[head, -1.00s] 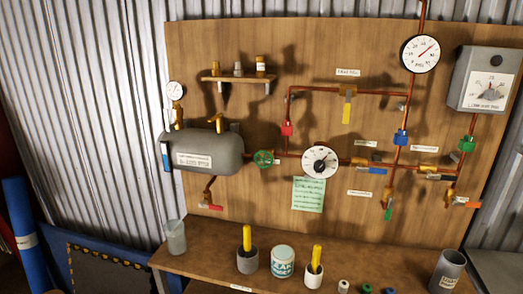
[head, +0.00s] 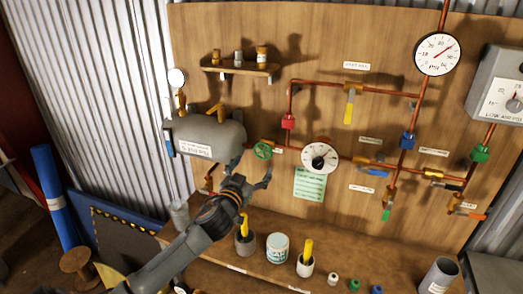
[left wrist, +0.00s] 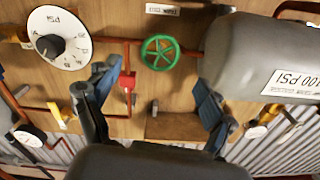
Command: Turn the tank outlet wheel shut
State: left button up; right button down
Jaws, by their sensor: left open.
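The green tank outlet wheel (head: 262,150) sits on the copper pipe just right of the grey tank (head: 212,138). In the left wrist view the wheel (left wrist: 160,53) shows whole, beyond the fingertips and near the middle of the gap between them. My left gripper (head: 252,171) is open and empty, just below the wheel in the head view. In the left wrist view its two fingers (left wrist: 156,82) are spread wide, and nothing is between them. I see no contact with the wheel. My right gripper is not in view.
A dial gauge (head: 319,157) and a green note (head: 310,185) are right of the wheel. A small shelf (head: 238,69) is above. On the bench (head: 225,258) below, cups with yellow-handled tools and a white tub (head: 277,247) stand close to my left arm.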

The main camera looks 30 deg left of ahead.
aim_at(262, 153)
pick_arm(q)
jog(key=p+x, duration=0.1)
jog(key=x, duration=0.2)
jog(key=shift+w+a+r, duration=0.1)
jog(key=shift+w+r, duration=0.1)
jog(key=p+x, duration=0.1)
jog(key=x, duration=0.2)
jog(key=shift+w, duration=0.1)
jog(key=shift+w+f, duration=0.2)
jog(key=shift+w, duration=0.3)
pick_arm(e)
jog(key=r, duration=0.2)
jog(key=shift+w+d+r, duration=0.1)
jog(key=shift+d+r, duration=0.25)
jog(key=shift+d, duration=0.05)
pick_arm(q)
jog(key=shift+a, duration=0.1)
jog(key=c, duration=1.1)
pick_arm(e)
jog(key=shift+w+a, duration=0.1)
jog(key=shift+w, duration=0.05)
